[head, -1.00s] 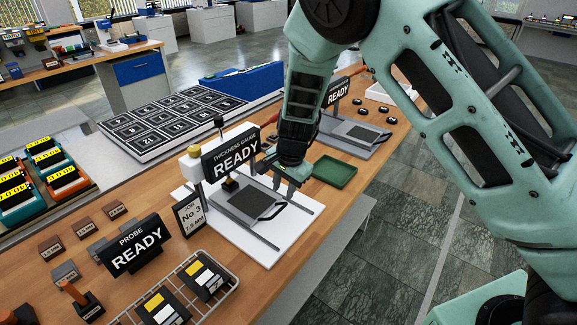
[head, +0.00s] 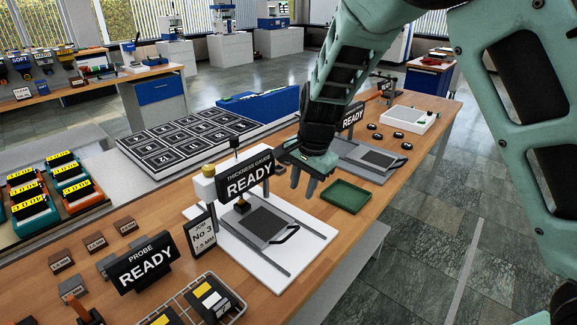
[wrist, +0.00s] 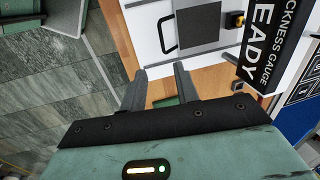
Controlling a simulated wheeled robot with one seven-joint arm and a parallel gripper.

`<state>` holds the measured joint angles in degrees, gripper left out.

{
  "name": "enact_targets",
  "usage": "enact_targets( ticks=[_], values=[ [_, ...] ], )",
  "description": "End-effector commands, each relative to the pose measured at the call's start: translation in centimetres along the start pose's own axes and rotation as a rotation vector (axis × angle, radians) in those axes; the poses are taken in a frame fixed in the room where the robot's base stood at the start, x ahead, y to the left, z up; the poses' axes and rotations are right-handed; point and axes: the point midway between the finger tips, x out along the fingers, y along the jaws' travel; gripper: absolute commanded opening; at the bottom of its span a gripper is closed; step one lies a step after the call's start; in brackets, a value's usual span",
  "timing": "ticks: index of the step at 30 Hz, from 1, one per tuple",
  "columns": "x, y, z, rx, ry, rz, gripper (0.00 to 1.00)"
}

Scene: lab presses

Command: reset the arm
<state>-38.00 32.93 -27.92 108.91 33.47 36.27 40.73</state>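My gripper (head: 304,185) hangs above the bench, between the thickness gauge and a green tray in the head view. In the wrist view its two fingers (wrist: 160,72) stand apart with nothing between them, so it is open and empty. The thickness gauge (head: 262,228) has a white base, a grey plate with a dark pad and a black handle, and a sign reading READY (head: 249,179). In the wrist view the gauge plate (wrist: 225,38) lies beyond the fingertips. My arm reaches down from the upper right of the head view.
The green tray (head: 346,196) lies close to my gripper. A second device with a READY sign (head: 352,117) stands behind. A probe sign (head: 143,263), a job card (head: 201,236) and a wire rack (head: 238,306) stand in front. A numbered black board (head: 185,143) lies left. The floor right of the bench is clear.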

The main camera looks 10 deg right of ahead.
Motion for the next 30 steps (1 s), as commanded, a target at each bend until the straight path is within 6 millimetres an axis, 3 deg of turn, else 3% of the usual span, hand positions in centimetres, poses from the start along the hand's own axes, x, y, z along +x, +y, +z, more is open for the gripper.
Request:
enact_targets(
  ticks=[2, 5, 9, 12, 15, 18, 21, 30],
  values=[
    [-0.3, 0.9, 1.9, -0.069, -0.037, 0.002, 0.31],
    [-1.2, 3.2, 6.1, -0.253, -0.108, 0.005, 0.31],
    [-3.5, 8.5, 13.4, -0.655, -0.19, 0.001, 0.31],
    [-4.9, 12.9, 17.2, -0.959, -0.203, 0.006, 0.31],
    [-5.7, 17.0, 19.6, -1.223, -0.19, 0.025, 0.31],
    [-6.0, 20.0, 20.7, -1.417, -0.168, 0.053, 0.31],
    [-6.0, 21.9, 21.1, -1.53, -0.152, 0.077, 0.31],
    [-6.1, 22.5, 21.3, -1.579, -0.146, 0.088, 0.31]
  ],
)
